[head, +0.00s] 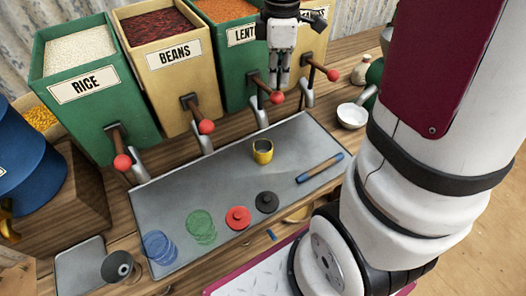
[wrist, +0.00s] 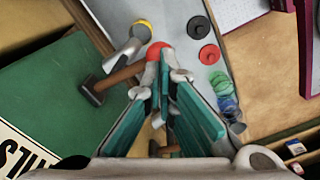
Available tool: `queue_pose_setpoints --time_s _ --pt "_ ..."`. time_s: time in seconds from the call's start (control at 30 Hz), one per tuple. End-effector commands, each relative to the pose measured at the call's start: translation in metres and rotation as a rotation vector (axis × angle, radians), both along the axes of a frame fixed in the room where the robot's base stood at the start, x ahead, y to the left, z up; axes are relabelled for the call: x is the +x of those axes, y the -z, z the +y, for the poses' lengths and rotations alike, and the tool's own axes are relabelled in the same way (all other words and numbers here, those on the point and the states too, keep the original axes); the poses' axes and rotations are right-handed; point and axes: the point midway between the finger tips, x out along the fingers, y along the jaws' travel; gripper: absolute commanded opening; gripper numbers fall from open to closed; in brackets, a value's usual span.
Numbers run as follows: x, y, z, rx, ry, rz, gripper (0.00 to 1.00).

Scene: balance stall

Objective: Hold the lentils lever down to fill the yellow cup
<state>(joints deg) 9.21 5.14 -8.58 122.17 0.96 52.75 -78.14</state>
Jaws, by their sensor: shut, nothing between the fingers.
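The yellow cup (head: 263,156) stands upright on the grey tray, below the lentils spout (head: 260,116); its contents are too small to tell. Part of its rim (wrist: 143,24) shows beyond the spout in the wrist view. The green lentils bin (head: 232,72) has a wooden lever with a red knob (head: 277,98). My gripper (head: 279,86) is shut and empty, pointing down right above the knob. In the wrist view my fingertips (wrist: 165,72) are close to the red knob (wrist: 157,50) and partly overlap it; I cannot tell if they touch.
Rice (head: 85,85), beans (head: 168,70) and another tan bin stand alongside, with their own red-knobbed levers. The grey tray (head: 190,185) holds coloured discs and a blue-ended stick (head: 320,168). A white bowl (head: 352,116) stands to the right.

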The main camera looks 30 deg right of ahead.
Motion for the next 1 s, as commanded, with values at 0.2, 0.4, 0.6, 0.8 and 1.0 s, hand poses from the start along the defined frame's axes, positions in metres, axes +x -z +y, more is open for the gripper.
queue_pose_setpoints --time_s 0.2,0.4,0.6,0.8,1.0 --pt "0.000 0.001 0.000 0.000 0.000 0.000 0.00" --pt "0.001 0.026 0.000 0.000 0.001 0.002 0.00" --pt "0.001 0.056 0.000 0.001 0.000 0.002 0.00" --pt "0.000 0.055 0.000 0.000 0.000 0.000 0.00" --pt "0.000 0.055 0.000 0.001 0.000 0.001 0.00"
